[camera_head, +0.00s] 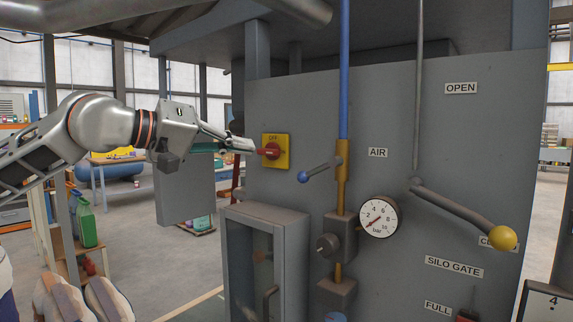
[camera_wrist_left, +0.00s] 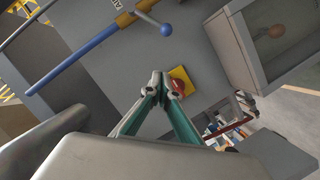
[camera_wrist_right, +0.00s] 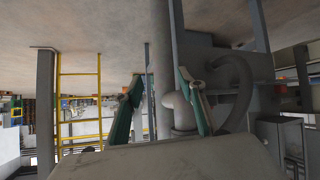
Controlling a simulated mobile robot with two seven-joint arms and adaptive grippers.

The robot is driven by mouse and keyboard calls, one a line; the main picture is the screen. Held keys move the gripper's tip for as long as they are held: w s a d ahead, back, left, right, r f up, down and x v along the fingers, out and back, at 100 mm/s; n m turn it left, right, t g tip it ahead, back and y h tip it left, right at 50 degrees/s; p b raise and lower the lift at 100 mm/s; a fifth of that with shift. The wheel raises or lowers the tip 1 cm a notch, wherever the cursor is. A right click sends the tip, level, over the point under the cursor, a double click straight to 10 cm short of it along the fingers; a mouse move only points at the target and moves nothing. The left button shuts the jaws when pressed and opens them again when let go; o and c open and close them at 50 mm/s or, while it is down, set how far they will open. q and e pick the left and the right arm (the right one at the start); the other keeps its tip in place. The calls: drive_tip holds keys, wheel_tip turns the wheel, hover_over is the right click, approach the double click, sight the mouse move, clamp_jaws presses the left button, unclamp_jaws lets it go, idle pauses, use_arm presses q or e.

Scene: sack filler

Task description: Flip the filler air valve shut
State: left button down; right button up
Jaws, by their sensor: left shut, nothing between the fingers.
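The air valve is on the upright pipe beside the AIR label (camera_head: 377,153). Its lever (camera_head: 321,169) has a blue ball end (camera_head: 303,177) and sticks out to the left, across the brass pipe (camera_head: 342,190). The blue ball also shows at the top of the left wrist view (camera_wrist_left: 166,29). My left gripper (camera_head: 250,147) is shut and empty, left of the lever, with its tips close to the red knob (camera_head: 272,151) on a yellow plate. Whether they touch it I cannot tell. My right gripper (camera_wrist_right: 160,80) shows only in its own wrist view, fingers apart and empty.
A pressure gauge (camera_head: 379,217) sits right of the pipe. The silo gate lever (camera_head: 452,208) with a yellow ball is further right. A grey glass-fronted box (camera_head: 265,218) juts out below the knob. In the right wrist view, a thick grey pipe (camera_wrist_right: 176,70) stands close to the fingers.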

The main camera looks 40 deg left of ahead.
sight(319, 170)
use_arm(q)
drive_tip(key=w+d+f+p, duration=0.4)
drive_tip(key=w+d+p, duration=0.1)
drive_tip(key=w, duration=0.3)
drive_tip(key=shift+d+f+p, duration=0.3)
drive_tip(key=shift+f+p, duration=0.05)
drive_tip(key=shift+p, duration=0.3)
drive_tip(key=shift+w, duration=0.15)
